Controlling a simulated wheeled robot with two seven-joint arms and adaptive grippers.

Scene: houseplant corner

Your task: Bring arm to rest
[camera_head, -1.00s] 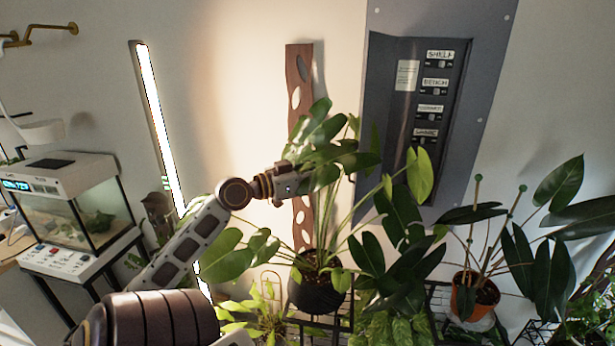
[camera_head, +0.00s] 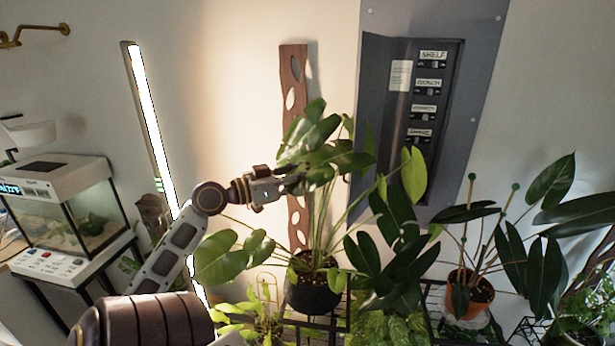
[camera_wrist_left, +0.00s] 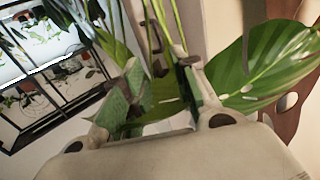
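My left arm comes in from the lower left of the head view. Its gripper (camera_head: 290,185) is at the leaves of the large split-leaf plant (camera_head: 325,130), which stands in a dark pot (camera_head: 314,292). In the left wrist view the gripper's two fingers (camera_wrist_left: 160,80) stand apart with green inner pads. Green stems and part of a leaf (camera_wrist_left: 265,65) show behind and beside them. Nothing is visibly clamped. Whether the fingers touch the leaves cannot be told. My right gripper is not in view.
A grey switch panel (camera_head: 480,95) and a perforated wooden board (camera_head: 291,70) are on the wall. A lit light bar (camera_head: 150,120) leans left of my arm, near a glass tank (camera_head: 85,220). A plant in an orange pot (camera_head: 470,290) stands right.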

